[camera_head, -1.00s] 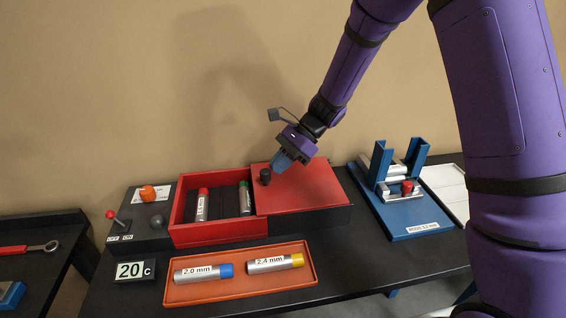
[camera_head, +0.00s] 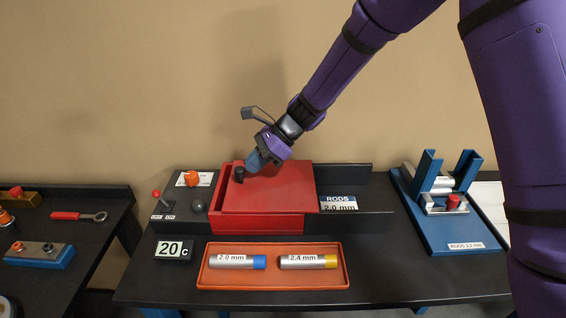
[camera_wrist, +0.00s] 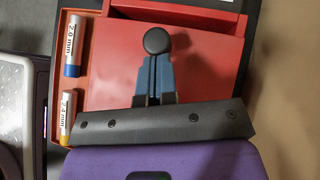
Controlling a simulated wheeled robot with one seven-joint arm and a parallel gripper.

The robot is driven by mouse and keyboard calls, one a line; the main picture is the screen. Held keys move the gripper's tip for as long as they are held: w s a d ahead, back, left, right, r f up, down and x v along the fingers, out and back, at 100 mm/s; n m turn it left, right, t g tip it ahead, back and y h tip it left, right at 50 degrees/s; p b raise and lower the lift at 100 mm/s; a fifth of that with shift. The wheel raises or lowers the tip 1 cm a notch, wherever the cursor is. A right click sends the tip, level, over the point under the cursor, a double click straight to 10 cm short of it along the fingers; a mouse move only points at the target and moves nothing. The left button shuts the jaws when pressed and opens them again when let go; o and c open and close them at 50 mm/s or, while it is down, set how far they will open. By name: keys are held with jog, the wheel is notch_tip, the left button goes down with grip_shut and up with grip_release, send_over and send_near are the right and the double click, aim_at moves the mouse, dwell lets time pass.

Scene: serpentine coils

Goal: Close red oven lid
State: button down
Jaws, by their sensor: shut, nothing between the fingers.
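The flat red oven lid (camera_head: 280,186) lies over most of the red oven box (camera_head: 262,222). A narrow strip of the box interior shows at the lid's left edge. The lid has a round black knob (camera_head: 240,174) near its left end, which also shows in the wrist view (camera_wrist: 156,41). My gripper (camera_head: 252,164) is at the knob's right side, with its blue fingers together and empty. In the wrist view the fingertips (camera_wrist: 154,62) are right against or just beside the knob; I cannot tell if they touch.
An orange tray (camera_head: 203,282) with two labelled rods lies in front of the oven. A control panel with an orange dial (camera_head: 191,178) and a red lever (camera_head: 156,194) is left, above a 20 C display (camera_head: 173,250). A blue rod fixture (camera_head: 452,232) stands right.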

jog(key=a, duration=0.3)
jog(key=shift+a, duration=0.3)
jog(key=shift+s+a, duration=0.1)
jog(key=shift+s, duration=0.05)
